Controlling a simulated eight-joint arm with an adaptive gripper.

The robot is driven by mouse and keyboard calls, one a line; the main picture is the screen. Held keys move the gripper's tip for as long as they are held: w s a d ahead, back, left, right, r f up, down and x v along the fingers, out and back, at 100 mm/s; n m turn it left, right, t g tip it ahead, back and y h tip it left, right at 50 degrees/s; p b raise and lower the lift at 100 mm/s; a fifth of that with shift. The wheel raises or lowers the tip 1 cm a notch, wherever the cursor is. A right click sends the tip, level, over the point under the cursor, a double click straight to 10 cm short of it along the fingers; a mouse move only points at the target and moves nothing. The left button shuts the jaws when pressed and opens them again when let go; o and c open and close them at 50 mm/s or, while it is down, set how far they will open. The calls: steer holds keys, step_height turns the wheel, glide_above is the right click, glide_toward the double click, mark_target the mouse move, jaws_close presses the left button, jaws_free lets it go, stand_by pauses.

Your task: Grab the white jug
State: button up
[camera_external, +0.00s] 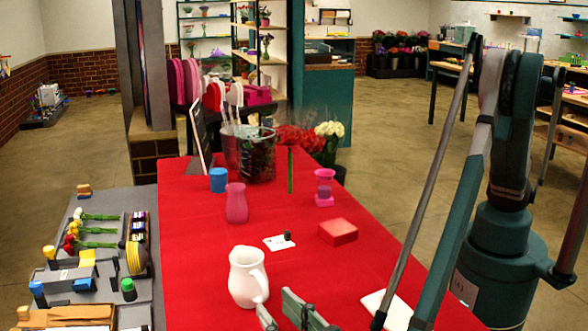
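The white jug (246,278) stands upright on the red tablecloth near the front of the table, its handle toward the right. My gripper (287,312) is at the bottom edge of the picture, just right of and in front of the jug. Its two grey fingers show apart, with a gap between them and nothing seen in it. The fingers appear clear of the jug, though the exact distance is hard to tell. The rest of my gripper is cut off by the frame.
Behind the jug stand a pink vase (236,203), a blue cup (218,180), a white card (279,242) and a red box (338,232). A pink stand (325,187) is farther back. A grey side table (96,258) with flowers and tools adjoins at left.

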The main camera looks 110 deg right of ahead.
mark_target(267, 298)
steer(key=shift+b+x, duration=0.75)
steer(key=shift+x, duration=1.85)
steer(key=shift+w+r, duration=0.1)
steer(key=shift+c, duration=0.2)
jaws_close()
